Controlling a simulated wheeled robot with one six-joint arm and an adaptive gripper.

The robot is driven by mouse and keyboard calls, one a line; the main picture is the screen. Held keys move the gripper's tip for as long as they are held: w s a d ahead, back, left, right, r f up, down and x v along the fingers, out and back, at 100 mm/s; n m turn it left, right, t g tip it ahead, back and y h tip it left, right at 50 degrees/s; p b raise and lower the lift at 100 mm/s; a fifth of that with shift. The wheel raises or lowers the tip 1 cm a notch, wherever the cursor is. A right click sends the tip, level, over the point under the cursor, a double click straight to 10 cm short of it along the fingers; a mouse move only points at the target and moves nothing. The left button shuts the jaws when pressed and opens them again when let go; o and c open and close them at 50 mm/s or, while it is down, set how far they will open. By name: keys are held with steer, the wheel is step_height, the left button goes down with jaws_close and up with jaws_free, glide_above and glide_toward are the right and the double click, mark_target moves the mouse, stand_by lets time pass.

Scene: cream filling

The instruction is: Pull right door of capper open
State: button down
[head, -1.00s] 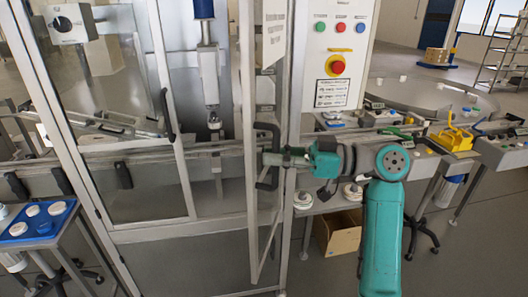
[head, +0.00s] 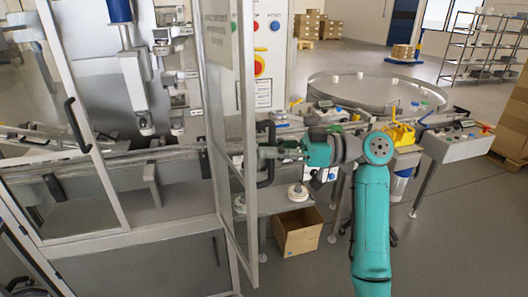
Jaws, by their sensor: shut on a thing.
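The capper's right door (head: 247,110) is a clear panel in a grey metal frame. It stands swung outward, away from the capper's front, so the doorway beside it is open. Its black bar handle (head: 267,181) is on the door's outer face. My gripper (head: 269,153) is shut on this handle, reaching it from the right with my teal arm stretched behind. The fingertips are small and partly hidden at the handle. The left door (head: 118,205) of the capper is shut and has its own black handle (head: 76,125).
A control panel (head: 270,60) with buttons stands behind the open door. A cardboard box (head: 298,232) lies on the floor under a small shelf. A conveyor table with a yellow part (head: 399,134) is behind my arm. The floor at right front is clear.

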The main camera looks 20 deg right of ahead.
steer(key=shift+d+f, duration=0.1)
steer(key=shift+d, duration=0.25)
steer(key=c, duration=1.4)
jaws_free()
steer(key=shift+d, duration=0.1)
steer(key=v, duration=1.2)
